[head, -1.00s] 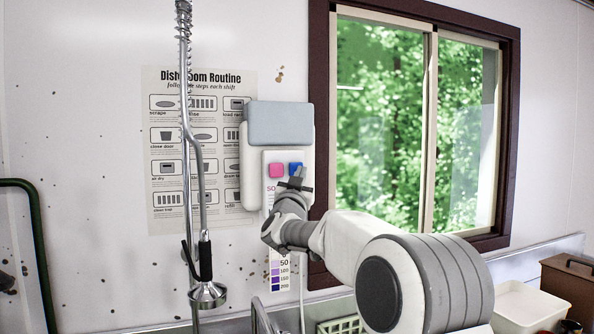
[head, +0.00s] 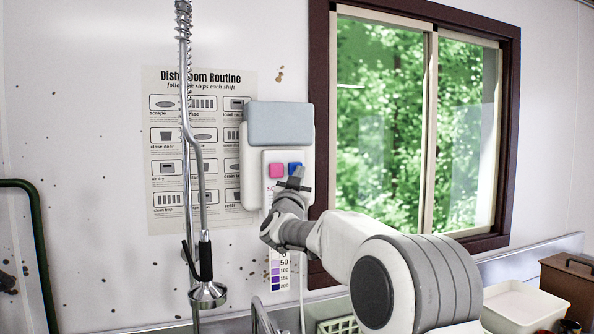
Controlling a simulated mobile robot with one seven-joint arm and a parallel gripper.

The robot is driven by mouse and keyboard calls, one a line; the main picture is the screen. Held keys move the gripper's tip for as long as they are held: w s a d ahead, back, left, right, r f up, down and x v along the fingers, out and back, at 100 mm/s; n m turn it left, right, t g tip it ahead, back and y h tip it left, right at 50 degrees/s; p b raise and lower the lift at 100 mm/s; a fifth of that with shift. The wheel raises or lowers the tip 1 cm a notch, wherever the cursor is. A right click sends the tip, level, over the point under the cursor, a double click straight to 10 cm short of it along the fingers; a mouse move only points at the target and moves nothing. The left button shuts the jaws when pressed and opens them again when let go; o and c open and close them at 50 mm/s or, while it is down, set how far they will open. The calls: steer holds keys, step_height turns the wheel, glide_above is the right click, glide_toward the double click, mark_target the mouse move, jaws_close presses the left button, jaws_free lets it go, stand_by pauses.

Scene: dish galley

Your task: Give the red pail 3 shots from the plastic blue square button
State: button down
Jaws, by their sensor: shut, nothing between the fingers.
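My gripper (head: 301,174) is shut and empty. Its fingertips are at the blue button and cover part of its right side. I cannot tell whether they touch it or press it in. My arm comes in from the lower right and hides the lower part of the dispenser panel. The red pail is not visible in the head view.
A spray hose (head: 204,250) hangs left of the dispenser, before a wall poster (head: 166,226). A window (head: 385,140) is to the right. A white tub (head: 524,303) and a brown box (head: 570,283) stand at lower right. A green crate rim (head: 337,325) shows at the bottom.

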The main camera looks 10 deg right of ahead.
steer(key=shift+w, duration=0.35)
stand_by(0.3)
steer(key=shift+s+f, duration=0.1)
steer(key=shift+s+d+b, duration=0.15)
steer(key=shift+s+b, duration=0.7)
steer(key=shift+s, duration=0.2)
steer(key=shift+w, duration=0.1)
steer(key=shift+w, duration=0.25)
